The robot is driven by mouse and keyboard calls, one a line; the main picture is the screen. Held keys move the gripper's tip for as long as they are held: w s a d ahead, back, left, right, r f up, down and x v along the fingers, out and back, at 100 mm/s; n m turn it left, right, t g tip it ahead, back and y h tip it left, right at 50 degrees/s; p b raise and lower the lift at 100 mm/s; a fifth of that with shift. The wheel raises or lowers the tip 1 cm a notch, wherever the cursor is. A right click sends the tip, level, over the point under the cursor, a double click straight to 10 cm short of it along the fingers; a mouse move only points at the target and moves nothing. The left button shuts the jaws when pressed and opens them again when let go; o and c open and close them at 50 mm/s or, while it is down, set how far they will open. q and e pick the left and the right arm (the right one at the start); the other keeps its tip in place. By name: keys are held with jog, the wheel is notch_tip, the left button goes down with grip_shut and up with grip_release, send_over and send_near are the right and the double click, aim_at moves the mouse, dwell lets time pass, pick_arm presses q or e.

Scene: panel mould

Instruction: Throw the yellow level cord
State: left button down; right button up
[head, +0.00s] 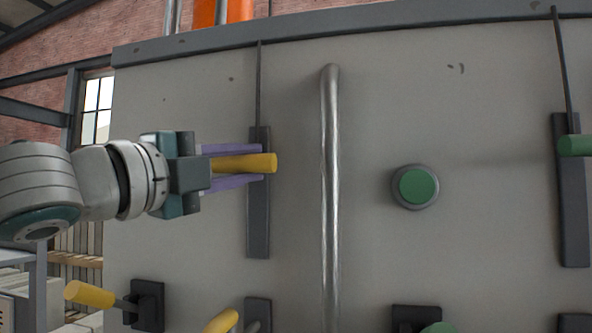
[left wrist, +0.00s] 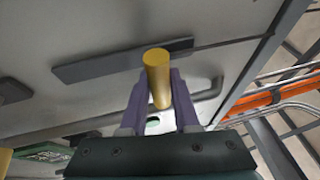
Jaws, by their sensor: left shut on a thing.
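The yellow level cord has a yellow cylindrical grip (head: 248,163) in front of a dark vertical track plate (head: 258,225). A thin dark line runs up from the plate to the panel's top rail. My left gripper (head: 238,165) comes in from the left, with its purple fingers on both sides of the grip and shut on it. In the left wrist view, the yellow grip (left wrist: 157,76) sticks out between the purple fingers (left wrist: 160,95), with the dark plate (left wrist: 110,62) behind it. My right gripper is in neither view.
A silver vertical pipe (head: 330,190) stands right of the cord. Beyond it are a round green button (head: 418,186) and a green-gripped cord (head: 575,146). Yellow-handled levers (head: 90,294) (head: 221,322) sit below. The grey panel (head: 190,265) between them is bare.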

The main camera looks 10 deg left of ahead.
pick_arm(q)
jog(key=shift+r, duration=0.95)
jog(key=shift+f, duration=0.1)
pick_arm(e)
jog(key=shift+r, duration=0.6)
pick_arm(q)
jog(key=c, duration=0.7)
grip_release()
jog(key=shift+o, duration=0.2)
jog(key=shift+f, duration=0.1)
